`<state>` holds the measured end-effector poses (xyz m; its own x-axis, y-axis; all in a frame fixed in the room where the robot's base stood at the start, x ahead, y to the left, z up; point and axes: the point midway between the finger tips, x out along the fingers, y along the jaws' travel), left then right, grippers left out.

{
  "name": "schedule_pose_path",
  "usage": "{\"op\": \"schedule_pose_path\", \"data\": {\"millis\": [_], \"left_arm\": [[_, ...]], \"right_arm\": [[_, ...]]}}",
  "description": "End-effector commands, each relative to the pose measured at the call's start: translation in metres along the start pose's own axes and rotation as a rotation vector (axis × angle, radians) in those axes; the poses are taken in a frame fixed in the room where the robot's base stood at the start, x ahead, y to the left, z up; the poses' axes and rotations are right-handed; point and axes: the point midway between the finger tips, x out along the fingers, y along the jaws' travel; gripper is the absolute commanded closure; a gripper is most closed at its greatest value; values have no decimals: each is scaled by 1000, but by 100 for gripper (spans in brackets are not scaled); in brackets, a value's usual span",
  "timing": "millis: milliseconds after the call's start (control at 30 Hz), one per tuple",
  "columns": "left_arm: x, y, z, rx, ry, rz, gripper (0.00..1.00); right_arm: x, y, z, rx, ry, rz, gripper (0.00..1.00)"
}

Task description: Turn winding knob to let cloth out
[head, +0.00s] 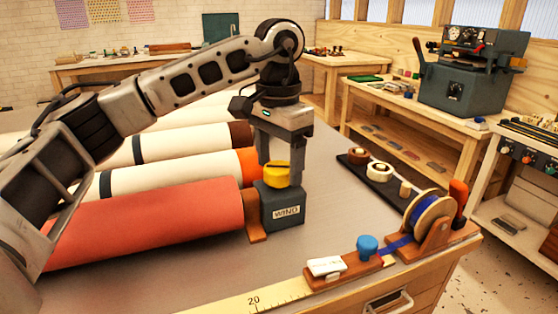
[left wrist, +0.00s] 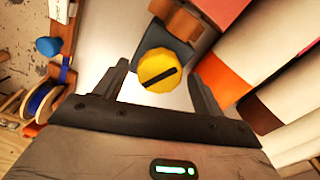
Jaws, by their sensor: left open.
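The yellow winding knob (head: 277,174) sits on top of a grey-blue box (head: 284,208) labelled WIND. The box stands at the right end of the red cloth roll (head: 150,221). My left gripper (head: 282,165) points down over the knob and is open. In the left wrist view the knob (left wrist: 159,69), with a dark slot across its face, lies between the two spread fingers (left wrist: 160,80), with gaps on both sides. Whether the fingertips reach down to knob height is hard to tell. My right gripper is not in view.
White rolls with orange and brown ends (head: 170,172) lie behind the red roll. A blue ribbon spool (head: 430,218), a dark tray of tape rolls (head: 378,172), a blue knob (head: 367,246) and a ruler (head: 255,299) line the table's right and front. Table between box and tray is clear.

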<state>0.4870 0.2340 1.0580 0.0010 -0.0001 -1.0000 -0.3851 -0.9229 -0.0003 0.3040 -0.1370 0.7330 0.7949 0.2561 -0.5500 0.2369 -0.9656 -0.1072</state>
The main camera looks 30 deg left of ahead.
Motion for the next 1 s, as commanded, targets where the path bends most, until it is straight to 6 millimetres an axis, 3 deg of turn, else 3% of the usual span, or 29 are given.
{"op": "schedule_pose_path", "data": {"millis": [267,400,433,767,1000], "left_arm": [[1,0,0,0,0,0,33],[1,0,0,0,0,0,72],[1,0,0,1,0,0,76],[1,0,0,-31,-1,1,75],[0,0,0,-159,-2,1,75]], "right_arm": [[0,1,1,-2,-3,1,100],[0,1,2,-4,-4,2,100],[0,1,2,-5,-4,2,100],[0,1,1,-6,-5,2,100],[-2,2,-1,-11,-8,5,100]]}}
